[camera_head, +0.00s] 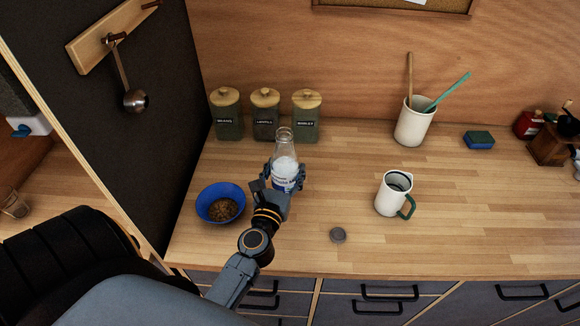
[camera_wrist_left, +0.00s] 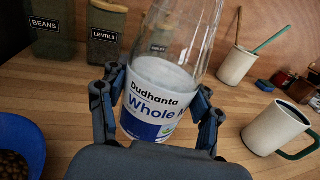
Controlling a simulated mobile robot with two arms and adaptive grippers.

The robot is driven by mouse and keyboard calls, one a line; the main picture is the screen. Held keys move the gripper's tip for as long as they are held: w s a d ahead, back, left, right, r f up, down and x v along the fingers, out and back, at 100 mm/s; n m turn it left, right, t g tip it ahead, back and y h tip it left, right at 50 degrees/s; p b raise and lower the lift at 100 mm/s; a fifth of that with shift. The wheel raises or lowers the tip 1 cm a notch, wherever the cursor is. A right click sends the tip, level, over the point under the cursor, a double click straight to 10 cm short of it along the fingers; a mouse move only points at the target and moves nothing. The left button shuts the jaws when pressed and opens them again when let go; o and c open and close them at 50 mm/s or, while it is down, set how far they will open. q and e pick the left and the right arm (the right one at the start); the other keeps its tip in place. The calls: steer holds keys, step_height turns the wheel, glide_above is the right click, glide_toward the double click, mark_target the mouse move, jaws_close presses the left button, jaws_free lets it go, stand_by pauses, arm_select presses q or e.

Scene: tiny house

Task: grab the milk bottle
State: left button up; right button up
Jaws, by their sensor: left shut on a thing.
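The milk bottle (camera_head: 285,165) is clear glass with a white and blue label and white milk inside. It stands upright or nearly so at the worktop, in front of the jars. My left gripper (camera_head: 284,178) is around its lower half and shut on it. In the left wrist view the bottle (camera_wrist_left: 165,90) fills the middle, with a finger of my left gripper (camera_wrist_left: 158,112) on each side of it. Whether its base touches the worktop is hidden behind the gripper. My right gripper is not in view.
A blue bowl (camera_head: 221,190) of brown pieces is close left of the gripper. Three lidded jars (camera_head: 265,120) stand behind the bottle. A cream mug (camera_head: 392,195) and a small grey cap (camera_head: 338,235) are to the right. A utensil holder (camera_head: 413,124) and sponge (camera_head: 479,140) are farther back.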

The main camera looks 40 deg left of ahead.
mark_target(274, 165)
arm_select(q)
steer(key=shift+s+r+p, duration=0.25)
steer(key=shift+s+r, duration=0.15)
steer(key=shift+r, duration=0.25)
steer(key=shift+s+r+p, duration=0.2)
steer(key=shift+s+r, duration=0.2)
steer(key=shift+r, duration=0.2)
steer(key=s, duration=0.1)
steer(key=s+r, duration=0.1)
steer(key=s, duration=0.3)
steer(key=shift+d+r+b, duration=0.15)
steer(key=shift+r+b, duration=0.15)
steer(key=shift+b, duration=0.05)
steer(key=shift+s+d+r+b, duration=0.1)
steer(key=shift+s+r, duration=0.2)
steer(key=shift+s, duration=0.3)
steer(key=shift+s+a+r+b, duration=0.1)
steer(key=shift+s+r, duration=0.15)
steer(key=shift+s, duration=0.4)
steer(key=shift+s+d+r+b, duration=0.1)
steer(key=shift+s+r, duration=0.2)
steer(key=shift+s, duration=0.3)
